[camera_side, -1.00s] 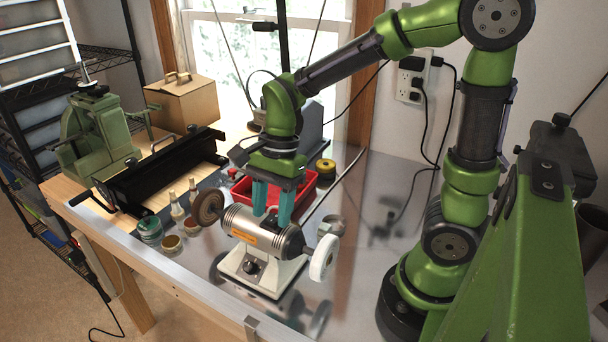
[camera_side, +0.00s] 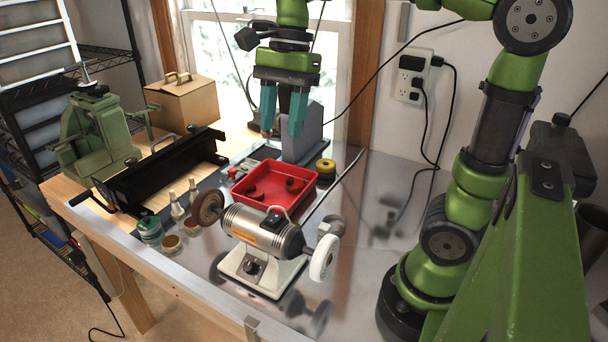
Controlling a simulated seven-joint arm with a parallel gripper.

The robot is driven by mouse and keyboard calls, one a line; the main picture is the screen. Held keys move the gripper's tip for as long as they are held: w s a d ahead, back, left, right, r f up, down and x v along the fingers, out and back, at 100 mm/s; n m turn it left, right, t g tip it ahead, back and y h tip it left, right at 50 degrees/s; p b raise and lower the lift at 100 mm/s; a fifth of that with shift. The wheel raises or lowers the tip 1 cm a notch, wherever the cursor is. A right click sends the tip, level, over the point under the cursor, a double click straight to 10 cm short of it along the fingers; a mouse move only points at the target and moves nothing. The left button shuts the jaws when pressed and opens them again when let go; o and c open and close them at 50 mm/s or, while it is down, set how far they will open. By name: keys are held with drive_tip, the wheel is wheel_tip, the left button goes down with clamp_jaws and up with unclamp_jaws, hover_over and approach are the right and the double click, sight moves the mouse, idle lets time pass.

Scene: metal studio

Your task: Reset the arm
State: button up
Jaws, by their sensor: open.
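My gripper (camera_side: 283,128) hangs in the upper middle of the side view, with its teal fingers pointing down. The fingers are apart, with nothing seen between them. The gripper is raised above the bench, in front of the window in the picture. The bench grinder (camera_side: 262,240) stands below it on the metal table, with a brown wheel on its left and a white wheel on its right. A red tray (camera_side: 310,188) sits behind the grinder and holds a few small dark parts.
A black sheet bender (camera_side: 160,175) and a green vise (camera_side: 98,140) stand at the left. A cardboard box (camera_side: 183,102) is behind them. Small jars (camera_side: 171,244) and bottles stand left of the grinder. A grey upright machine (camera_side: 305,140) is behind the gripper. The metal table (camera_side: 365,230) is clear at right.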

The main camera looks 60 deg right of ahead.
idle(0.3)
drive_tip(key=s+a+f+n+t+h, duration=0.1)
drive_tip(key=s+f+n+t, duration=0.5)
drive_tip(key=n, duration=0.8)
drive_tip(key=shift+a+f+t, duration=0.15)
drive_tip(key=shift+f+t, duration=0.35)
drive_tip(key=shift+t, duration=0.1)
